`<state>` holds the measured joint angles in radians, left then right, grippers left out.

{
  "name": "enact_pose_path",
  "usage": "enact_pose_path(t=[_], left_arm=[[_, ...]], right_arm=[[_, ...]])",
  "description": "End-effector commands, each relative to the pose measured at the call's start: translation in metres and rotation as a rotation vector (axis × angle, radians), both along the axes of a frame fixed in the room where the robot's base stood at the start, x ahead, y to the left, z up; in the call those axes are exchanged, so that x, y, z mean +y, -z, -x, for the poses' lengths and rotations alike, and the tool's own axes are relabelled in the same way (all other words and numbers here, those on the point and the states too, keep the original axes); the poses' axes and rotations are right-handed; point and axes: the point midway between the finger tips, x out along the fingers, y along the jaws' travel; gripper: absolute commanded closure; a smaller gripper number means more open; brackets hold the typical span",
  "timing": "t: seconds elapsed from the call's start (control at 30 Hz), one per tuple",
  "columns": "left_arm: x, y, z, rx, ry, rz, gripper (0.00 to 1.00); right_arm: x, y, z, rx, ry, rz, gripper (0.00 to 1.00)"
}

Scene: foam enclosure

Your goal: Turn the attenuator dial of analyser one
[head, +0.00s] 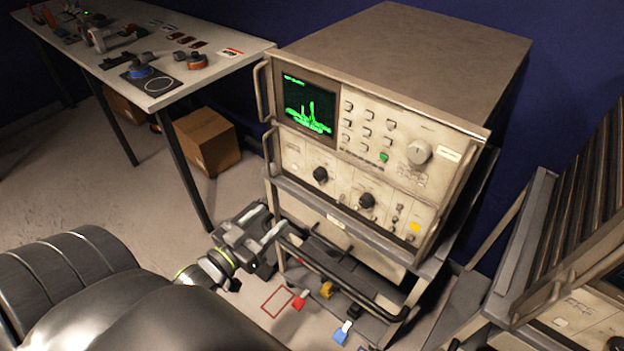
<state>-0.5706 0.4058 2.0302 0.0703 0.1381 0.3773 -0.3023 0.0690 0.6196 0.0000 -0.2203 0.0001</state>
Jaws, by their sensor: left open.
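A beige analyser (410,40) with a green trace on its screen (310,104) stands on a grey cart (330,215). Its front has a large pale knob (419,152) at upper right. Lower down are a black dial (320,175) on the left and a second black dial (367,201) in the middle. The labels are too small to read, so I cannot tell which one is the attenuator dial. My left gripper (273,222) is open and empty, below and left of the black dials, near the cart's front left corner. My right gripper is out of view.
A dark push bar (345,278) crosses the cart's front. Red, yellow and blue tagged items (326,290) are below it. Another instrument (590,315) stands at lower right. A white table (190,85) with small parts and a cardboard box (207,140) are at left.

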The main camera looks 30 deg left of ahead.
Motion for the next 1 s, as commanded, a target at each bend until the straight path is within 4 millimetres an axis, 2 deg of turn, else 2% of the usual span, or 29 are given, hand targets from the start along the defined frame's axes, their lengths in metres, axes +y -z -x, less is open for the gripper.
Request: enact_pose_path(t=[0.1, 0.43, 0.63, 0.8, 1.0], left_arm=[[-0.001, -0.001, -0.018, -0.002, -0.002, -0.001, 0.48], [-0.003, -0.001, -0.044, 0.001, -0.003, -0.001, 0.48], [-0.006, -0.005, -0.074, 0.000, -0.003, 0.000, 0.48], [-0.008, -0.004, -0.106, 0.000, -0.002, 0.002, 0.48], [-0.011, -0.001, -0.137, 0.000, -0.002, 0.000, 0.48]], right_arm=[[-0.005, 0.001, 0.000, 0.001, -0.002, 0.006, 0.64], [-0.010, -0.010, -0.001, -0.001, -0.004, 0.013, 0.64], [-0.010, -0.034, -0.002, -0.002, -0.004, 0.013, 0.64], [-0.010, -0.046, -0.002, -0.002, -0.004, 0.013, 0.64], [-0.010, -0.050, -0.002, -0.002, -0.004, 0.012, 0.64]])
